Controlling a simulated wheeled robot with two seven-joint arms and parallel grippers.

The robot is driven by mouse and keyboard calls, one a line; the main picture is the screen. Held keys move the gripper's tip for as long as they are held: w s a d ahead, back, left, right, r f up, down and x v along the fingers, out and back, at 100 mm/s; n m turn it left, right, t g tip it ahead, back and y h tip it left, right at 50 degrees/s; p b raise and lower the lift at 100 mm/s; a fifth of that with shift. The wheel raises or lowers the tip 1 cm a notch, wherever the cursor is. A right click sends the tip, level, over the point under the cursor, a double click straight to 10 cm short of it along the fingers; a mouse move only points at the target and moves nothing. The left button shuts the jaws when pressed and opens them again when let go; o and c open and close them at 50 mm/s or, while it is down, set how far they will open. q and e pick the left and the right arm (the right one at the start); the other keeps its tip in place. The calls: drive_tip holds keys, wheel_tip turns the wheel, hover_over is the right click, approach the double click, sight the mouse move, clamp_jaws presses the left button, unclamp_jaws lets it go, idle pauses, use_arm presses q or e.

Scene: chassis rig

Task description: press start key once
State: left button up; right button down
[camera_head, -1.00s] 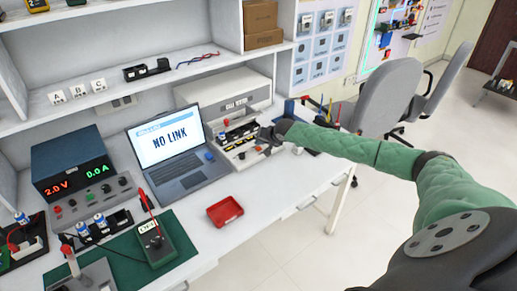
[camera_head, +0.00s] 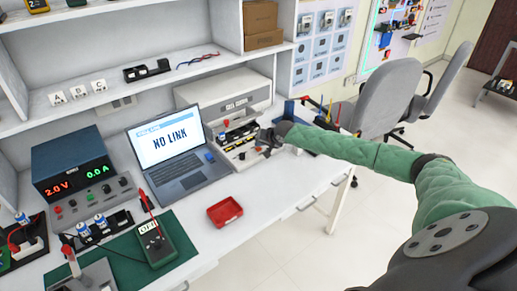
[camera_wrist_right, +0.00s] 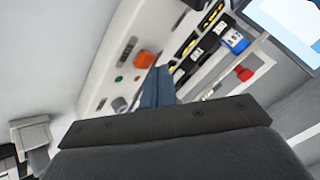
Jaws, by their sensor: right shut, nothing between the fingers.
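The chassis rig (camera_head: 225,92) is a light grey unit at the back of the bench, right of the laptop. Its front tray holds dark modules with yellow marks and a blue-and-white cell. My right gripper (camera_head: 268,140) is over the right end of the rig. In the right wrist view its blue fingers (camera_wrist_right: 156,85) are together and empty, with their tips close to an orange key (camera_wrist_right: 145,59) on the light panel. I cannot tell whether they touch. A small green key (camera_wrist_right: 118,78) sits beside it. No start label is readable. My left gripper is not in view.
The laptop (camera_head: 165,140) shows "NO LINK". A red tray (camera_head: 225,211) lies near the bench's front edge. A power supply (camera_head: 75,165) and a green meter (camera_head: 156,242) stand at left. Grey chairs (camera_head: 388,95) are beyond the bench's right end.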

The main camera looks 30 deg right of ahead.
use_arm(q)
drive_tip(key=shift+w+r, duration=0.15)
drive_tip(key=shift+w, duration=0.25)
use_arm(e)
drive_tip(key=shift+f, duration=0.3)
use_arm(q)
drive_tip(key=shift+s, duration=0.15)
use_arm(e)
drive_tip(key=shift+f, duration=0.2)
use_arm(q)
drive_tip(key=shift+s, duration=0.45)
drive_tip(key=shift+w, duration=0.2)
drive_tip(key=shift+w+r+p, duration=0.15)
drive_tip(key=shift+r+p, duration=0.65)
drive_tip(key=shift+p, duration=0.1)
use_arm(e)
drive_tip(key=shift+r, duration=0.8)
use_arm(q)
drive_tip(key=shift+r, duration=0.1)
use_arm(e)
drive_tip(key=shift+r, duration=0.1)
